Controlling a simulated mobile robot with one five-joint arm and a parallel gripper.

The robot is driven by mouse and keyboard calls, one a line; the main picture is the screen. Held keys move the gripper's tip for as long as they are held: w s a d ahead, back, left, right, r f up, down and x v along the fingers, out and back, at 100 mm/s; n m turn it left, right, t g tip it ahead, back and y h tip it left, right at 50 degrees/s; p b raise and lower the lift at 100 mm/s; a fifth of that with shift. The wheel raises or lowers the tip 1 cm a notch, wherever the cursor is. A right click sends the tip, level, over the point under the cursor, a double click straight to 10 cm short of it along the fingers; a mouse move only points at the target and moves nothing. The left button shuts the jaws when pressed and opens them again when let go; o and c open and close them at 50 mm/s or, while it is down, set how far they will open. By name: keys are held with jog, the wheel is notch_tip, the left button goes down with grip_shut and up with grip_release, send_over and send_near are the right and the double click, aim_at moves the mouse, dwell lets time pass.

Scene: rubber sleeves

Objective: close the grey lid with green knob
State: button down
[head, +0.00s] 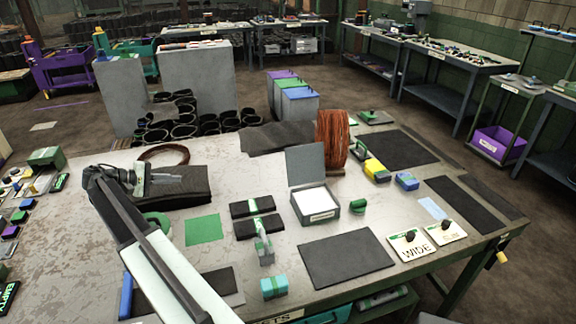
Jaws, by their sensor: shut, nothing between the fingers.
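An open grey box (316,207) with a white inside and a label on its front stands in the middle of the table. Its grey lid (305,165) stands raised at the box's back edge, with its flat inner face toward me. No green knob shows on this face; the outer face is hidden. A separate grey plate with a green knob (376,117) lies flat at the table's back. My gripper (165,179) is shut and empty over the table's left part, well left of the box and apart from it.
A copper-coloured coil (332,140) stands close behind the lid. A green roll-like piece (358,206) lies right of the box. Black pads with green bands (254,207) lie to its left. A dark mat (345,258) in front is bare. A black block (172,190) lies beneath my gripper.

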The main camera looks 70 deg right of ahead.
aim_at(294, 149)
jog(key=s+d+f+m+g+b, duration=0.25)
jog(key=s+d, duration=0.25)
jog(key=d, duration=0.5)
jog(key=s+d+f+m+g+b, duration=0.1)
jog(key=s+d+g+b, duration=0.3)
jog(key=d, duration=0.6)
jog(key=s+d+r+m+g+y+b, duration=0.2)
jog(key=s+d+m+g+y+b, duration=0.1)
jog(key=s+d, duration=0.9)
jog(key=shift+s+d+r+p, duration=0.15)
jog(key=shift+s+r+p, duration=0.2)
jog(key=shift+s, duration=1.5)
jog(key=shift+s+d+r+p, duration=0.1)
jog(key=shift+s+r+p, duration=0.25)
jog(key=shift+s, duration=1.55)
jog(key=shift+s+d+r+p, duration=0.15)
jog(key=shift+s+r+p, duration=0.15)
jog(key=shift+s, duration=1.55)
jog(key=shift+f, duration=0.1)
